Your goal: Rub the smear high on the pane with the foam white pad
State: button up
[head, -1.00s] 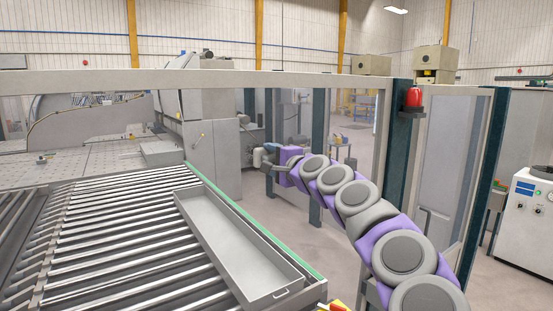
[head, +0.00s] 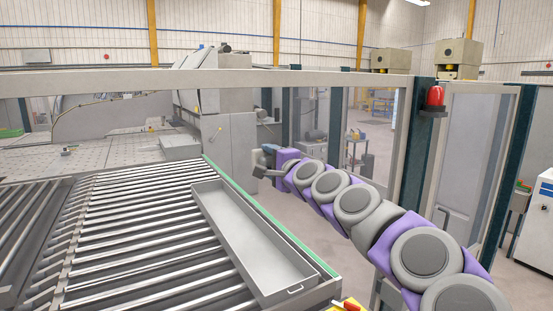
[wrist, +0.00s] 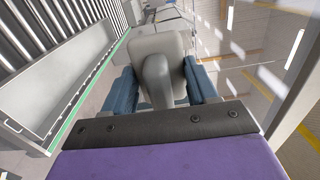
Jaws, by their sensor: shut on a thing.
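My gripper (wrist: 160,88) has blue fingers, shut on the grip of the foam white pad (wrist: 160,45). The pad looks pale grey-white in the wrist view and points away from me. In the head view my gripper (head: 267,160) is at the end of the outstretched arm, near the clear pane (head: 345,130) of the guard fence. The pane also shows in the wrist view (wrist: 255,55), to the right of the pad. The pad appears apart from the pane, but the gap is hard to judge. I cannot make out the smear in either view.
A roller table (head: 130,225) with a long grey tray (head: 255,245) lies left of my arm. The fence's top rail (head: 230,78) runs above the gripper. A dark post (head: 415,150) with a red lamp (head: 434,97) stands to the right. Open floor shows behind the pane.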

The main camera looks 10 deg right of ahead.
jog(key=shift+d+r+p, duration=0.1)
jog(key=shift+r+p, duration=0.35)
jog(key=shift+r, duration=0.25)
jog(key=shift+w+d+b, duration=0.2)
jog(key=shift+w+d, duration=0.35)
jog(key=shift+d, duration=1.15)
jog(key=shift+w+d+b, duration=0.25)
jog(key=shift+w+d, duration=0.35)
jog(key=shift+d, duration=1.05)
jog(key=shift+w+d+b, duration=0.2)
jog(key=shift+w+d, duration=0.35)
jog(key=shift+d, duration=1.15)
jog(key=shift+s, duration=0.1)
jog(key=shift+b+v, duration=0.7)
jog(key=shift+v, duration=2.25)
